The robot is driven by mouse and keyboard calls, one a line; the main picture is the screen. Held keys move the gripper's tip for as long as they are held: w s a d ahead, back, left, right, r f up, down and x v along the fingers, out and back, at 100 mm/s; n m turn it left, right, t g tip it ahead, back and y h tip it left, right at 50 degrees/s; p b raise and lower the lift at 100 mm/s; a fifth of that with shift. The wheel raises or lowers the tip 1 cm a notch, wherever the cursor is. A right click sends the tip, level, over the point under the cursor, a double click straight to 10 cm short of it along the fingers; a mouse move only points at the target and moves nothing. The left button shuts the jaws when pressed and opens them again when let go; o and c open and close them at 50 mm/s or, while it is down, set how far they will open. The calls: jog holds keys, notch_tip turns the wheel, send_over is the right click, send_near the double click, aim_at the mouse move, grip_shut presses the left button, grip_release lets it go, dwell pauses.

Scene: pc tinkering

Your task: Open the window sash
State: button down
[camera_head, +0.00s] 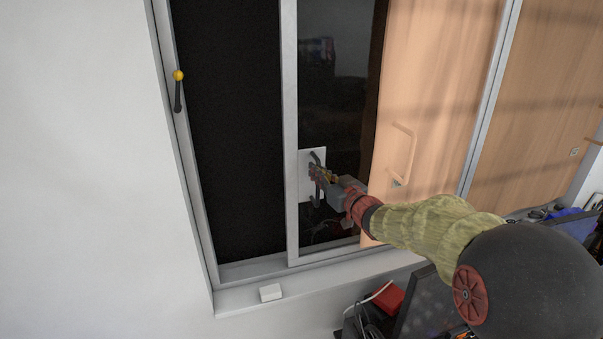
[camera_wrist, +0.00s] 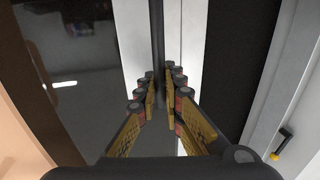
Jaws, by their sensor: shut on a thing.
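The window sash (camera_head: 291,120) is a pale grey frame with dark glass, and it stands away from the left jamb with a tall black gap (camera_head: 232,130) between them. A white plate (camera_head: 305,188) on the sash bears a dark bar handle (camera_head: 316,157). My gripper (camera_head: 318,174) is at this handle, its fingers closed around the bar. In the wrist view the dark handle bar (camera_wrist: 158,50) runs upright between the two fingers of my gripper (camera_wrist: 161,85). The fingers hide part of the handle.
A black lever with a yellow knob (camera_head: 178,76) is on the left jamb. A wooden panel with a handle (camera_head: 405,150) stands to the right. A red box (camera_head: 389,296) and cables are below.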

jog(key=shift+w+d, duration=0.1)
jog(key=shift+d, duration=0.3)
jog(key=c, duration=2)
grip_release()
jog(key=shift+o, duration=0.2)
jog(key=v, duration=1.2)
